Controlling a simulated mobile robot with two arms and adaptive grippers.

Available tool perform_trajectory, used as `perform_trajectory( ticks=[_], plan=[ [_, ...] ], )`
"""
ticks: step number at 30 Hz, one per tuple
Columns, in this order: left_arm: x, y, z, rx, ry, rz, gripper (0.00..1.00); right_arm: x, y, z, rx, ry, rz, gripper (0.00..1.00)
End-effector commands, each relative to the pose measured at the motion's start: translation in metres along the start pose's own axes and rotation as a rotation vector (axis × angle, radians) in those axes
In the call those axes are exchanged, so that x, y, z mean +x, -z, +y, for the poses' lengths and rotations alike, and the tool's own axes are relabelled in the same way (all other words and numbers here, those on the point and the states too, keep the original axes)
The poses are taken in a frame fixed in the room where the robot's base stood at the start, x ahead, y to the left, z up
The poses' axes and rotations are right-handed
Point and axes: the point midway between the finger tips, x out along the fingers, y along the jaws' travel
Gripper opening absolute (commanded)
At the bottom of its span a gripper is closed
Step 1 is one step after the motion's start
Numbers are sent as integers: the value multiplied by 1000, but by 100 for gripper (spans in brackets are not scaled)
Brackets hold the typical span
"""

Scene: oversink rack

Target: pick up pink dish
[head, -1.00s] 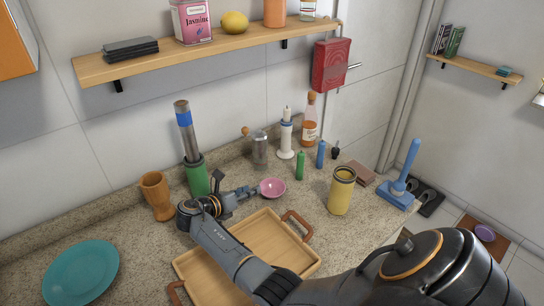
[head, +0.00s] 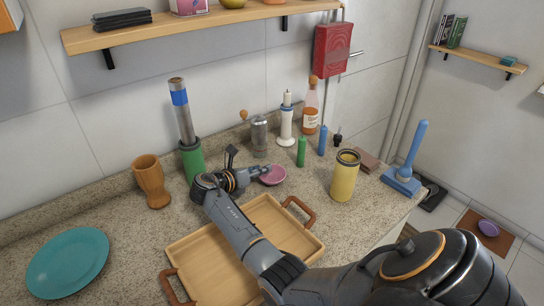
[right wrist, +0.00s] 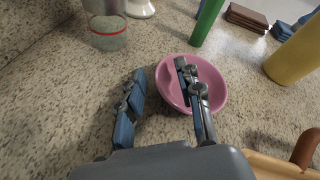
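The pink dish (head: 272,176) is a small round bowl on the speckled counter, behind the wooden tray. It also shows in the right wrist view (right wrist: 216,88), upright on the counter. My right gripper (head: 250,167) is at the dish's left side. In the right wrist view my right gripper (right wrist: 160,70) is open, its two fingers apart. One finger is over the inside of the dish and the other is outside its left rim. Whether either finger touches the dish, I cannot tell. My left gripper is not in view.
The wooden tray (head: 178,252) lies in front. A green candle (head: 301,152), a glass jar (head: 259,138) and a yellow canister (head: 344,178) stand around the dish. A wooden cup (head: 151,182) and a teal plate (head: 68,262) are at left. A shelf (head: 200,25) hangs above.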

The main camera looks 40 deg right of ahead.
Motion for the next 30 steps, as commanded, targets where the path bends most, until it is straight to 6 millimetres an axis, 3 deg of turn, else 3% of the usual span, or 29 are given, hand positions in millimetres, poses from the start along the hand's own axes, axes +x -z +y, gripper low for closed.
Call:
perform_trajectory(
  ticks=[1,5,17,22,26,30],
  plan=[
    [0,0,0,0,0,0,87,0,0,0,0,0,0,26],
    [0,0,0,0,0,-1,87,0,0,0,0,0,0,0],
    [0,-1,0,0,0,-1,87,-1,-1,0,0,0,0,0],
    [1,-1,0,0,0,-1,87,-4,-10,-5,3,1,-1,0],
    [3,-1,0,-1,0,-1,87,-12,-28,-14,6,0,-4,0],
    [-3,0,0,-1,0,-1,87,-29,-35,-40,5,-1,-2,0]
  ],
)
